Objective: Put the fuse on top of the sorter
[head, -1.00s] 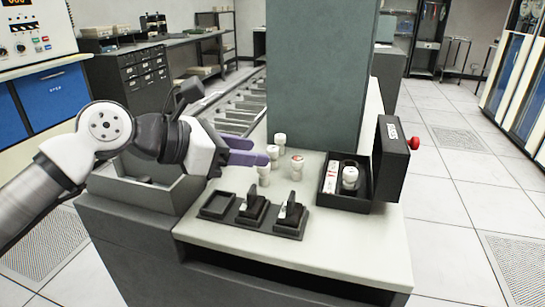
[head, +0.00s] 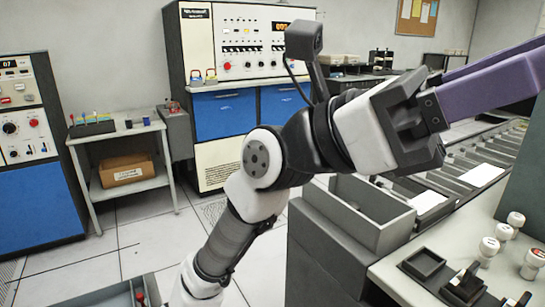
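Several small white cylinders with caps, which look like fuses, stand upright on the pale worktop (head: 400,272) at the lower right: one at the back (head: 516,219), one in front of it (head: 489,246), one at the right edge (head: 532,262). I cannot tell which is the task's fuse. The sorter appears to be the grey machine (head: 330,250) with a row of card pockets (head: 480,160) and an open grey bin. My gripper (head: 492,85), with purple fingers, reaches out of the upper right above the pockets. Its fingertips are out of frame, so its opening and contents are hidden.
Black holders (head: 422,263) sit on the worktop's front. A dark green column (head: 530,190) stands at the right edge. A control cabinet (head: 240,100) with blue doors, a small table (head: 120,185) with a carton, and another console (head: 35,150) stand behind. The tiled floor between is clear.

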